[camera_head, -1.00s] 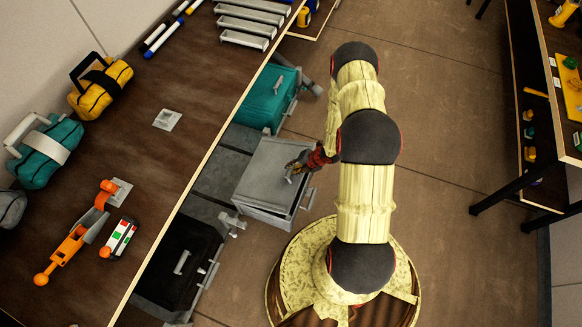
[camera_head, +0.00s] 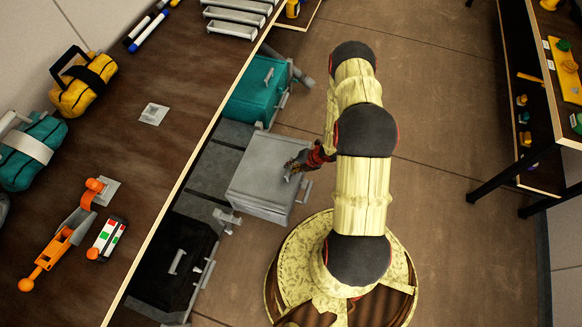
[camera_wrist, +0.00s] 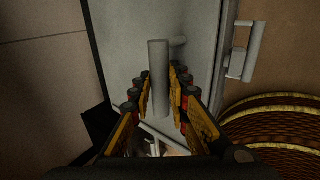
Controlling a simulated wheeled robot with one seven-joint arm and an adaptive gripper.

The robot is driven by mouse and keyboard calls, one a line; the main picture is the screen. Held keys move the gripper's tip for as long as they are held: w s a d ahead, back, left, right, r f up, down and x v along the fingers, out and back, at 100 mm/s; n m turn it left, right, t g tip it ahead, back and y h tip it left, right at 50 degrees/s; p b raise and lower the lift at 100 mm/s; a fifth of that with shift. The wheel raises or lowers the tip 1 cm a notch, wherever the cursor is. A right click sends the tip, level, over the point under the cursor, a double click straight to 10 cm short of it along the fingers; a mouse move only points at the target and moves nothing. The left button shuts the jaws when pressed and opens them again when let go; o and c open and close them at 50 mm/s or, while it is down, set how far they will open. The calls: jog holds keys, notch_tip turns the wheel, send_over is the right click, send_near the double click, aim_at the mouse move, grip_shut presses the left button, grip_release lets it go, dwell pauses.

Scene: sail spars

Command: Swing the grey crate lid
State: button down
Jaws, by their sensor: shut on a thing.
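The grey crate lid (camera_head: 258,165) is the pale grey top of a crate standing between the long table and my base in the head view. It lies about level, and no clear gap shows beneath it. My gripper (camera_head: 291,168) is at the grey handle on the lid's right part. In the wrist view my gripper (camera_wrist: 159,82) has its two yellow-and-black fingers on either side of the grey handle bar (camera_wrist: 159,60), shut on it. The lid's flat surface (camera_wrist: 125,35) fills the middle behind the bar. The fingers partly hide the handle in the head view.
A teal crate (camera_head: 255,92) stands behind the grey one and a black crate (camera_head: 165,265) in front. A grey latch (camera_head: 228,218) is at the near left corner. The table (camera_head: 165,165) borders the left. Open floor (camera_head: 440,150) lies to the right.

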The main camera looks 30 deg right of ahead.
jog(key=shift+s+d+f+b, duration=0.1)
jog(key=shift+s+f+b, duration=0.1)
jog(key=shift+f+b, duration=0.4)
jog(key=shift+s+d+f+b, duration=0.1)
jog(key=shift+s+f+b, duration=0.15)
jog(key=shift+f, duration=0.55)
jog(key=c, duration=1.7)
grip_release()
jog(key=shift+w+r, duration=0.1)
jog(key=shift+r, duration=0.05)
jog(key=shift+o, duration=0.4)
jog(key=v, duration=1.2)
